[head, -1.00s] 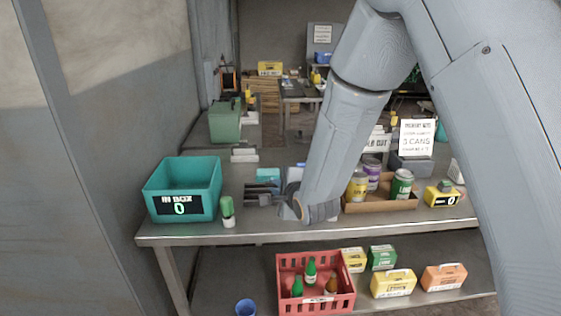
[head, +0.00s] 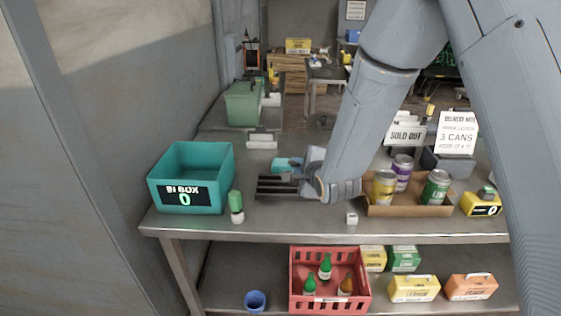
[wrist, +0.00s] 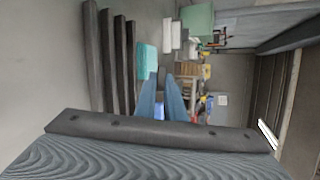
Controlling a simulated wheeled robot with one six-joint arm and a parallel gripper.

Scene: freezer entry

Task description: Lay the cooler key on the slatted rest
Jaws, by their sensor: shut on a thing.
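The slatted rest (head: 280,188) is a set of dark parallel bars on the metal table, right of the teal in box. Its bars also stand close at the left of the wrist view (wrist: 114,60). My gripper (wrist: 163,82) shows two blue fingers in the wrist view, drawn together. In the head view my wrist is low over the table at the right end of the rest, and the fingertips are mostly hidden. The cooler key is not clearly visible; a small bright blue patch (wrist: 159,112) shows between the fingers. I cannot tell whether anything touches the bars.
The in box (head: 190,170) and a green-capped bottle (head: 236,207) stand left. A teal block (head: 287,163) lies behind the rest. A cardboard tray (head: 408,210) with cans and a small white cube (head: 351,218) are right. A red crate (head: 330,307) is below.

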